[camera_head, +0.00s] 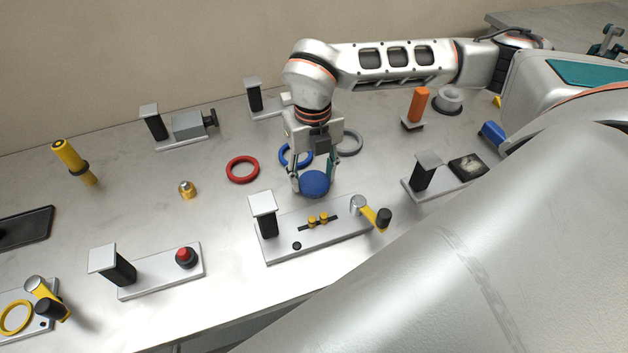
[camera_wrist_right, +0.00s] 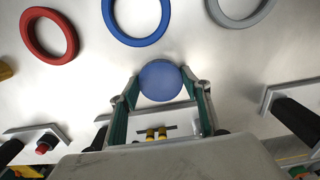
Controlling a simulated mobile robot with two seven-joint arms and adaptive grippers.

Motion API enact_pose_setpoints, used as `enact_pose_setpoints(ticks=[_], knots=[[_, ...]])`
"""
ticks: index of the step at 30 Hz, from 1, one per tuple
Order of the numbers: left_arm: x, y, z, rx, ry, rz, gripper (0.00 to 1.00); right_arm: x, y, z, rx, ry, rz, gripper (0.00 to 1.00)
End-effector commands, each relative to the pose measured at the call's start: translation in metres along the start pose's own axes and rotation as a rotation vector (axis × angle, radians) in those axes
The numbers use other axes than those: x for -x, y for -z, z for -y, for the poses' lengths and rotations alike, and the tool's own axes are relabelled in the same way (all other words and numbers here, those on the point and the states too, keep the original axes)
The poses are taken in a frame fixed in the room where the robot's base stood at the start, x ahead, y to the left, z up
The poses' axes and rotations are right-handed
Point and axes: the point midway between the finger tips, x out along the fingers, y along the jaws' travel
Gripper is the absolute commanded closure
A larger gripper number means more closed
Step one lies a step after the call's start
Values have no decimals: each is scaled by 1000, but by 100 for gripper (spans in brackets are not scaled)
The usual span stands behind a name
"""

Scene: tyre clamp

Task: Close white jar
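I make out no white jar in either view. My right gripper (camera_head: 314,182) points down over the table behind the middle fixture. A round blue piece (camera_head: 315,184) sits between its fingertips, which seem to touch its sides. In the right wrist view the same blue piece (camera_wrist_right: 160,80) shows as a disc between the two fingers. I cannot tell whether it touches the table. My left gripper is not in view.
The middle fixture (camera_head: 283,250) stands just in front of the right gripper. A red ring (camera_head: 242,157), blue ring (camera_head: 284,154) and grey ring (camera_head: 357,146) lie behind or beside it. A button fixture (camera_head: 140,289) stands front left.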

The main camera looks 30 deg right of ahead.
Motion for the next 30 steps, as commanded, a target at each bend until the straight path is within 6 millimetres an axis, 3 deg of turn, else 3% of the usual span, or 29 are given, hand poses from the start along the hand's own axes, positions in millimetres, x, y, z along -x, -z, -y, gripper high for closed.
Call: enact_pose_setpoints(ticks=[11,17,23,30], knots=[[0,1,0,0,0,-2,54,1,0,0,0,0,0,64],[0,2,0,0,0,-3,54,14,-1,0,0,-1,2,64],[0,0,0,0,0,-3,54,50,-1,-1,0,-2,5,64],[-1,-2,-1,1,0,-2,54,118,-2,0,0,-2,8,64]])
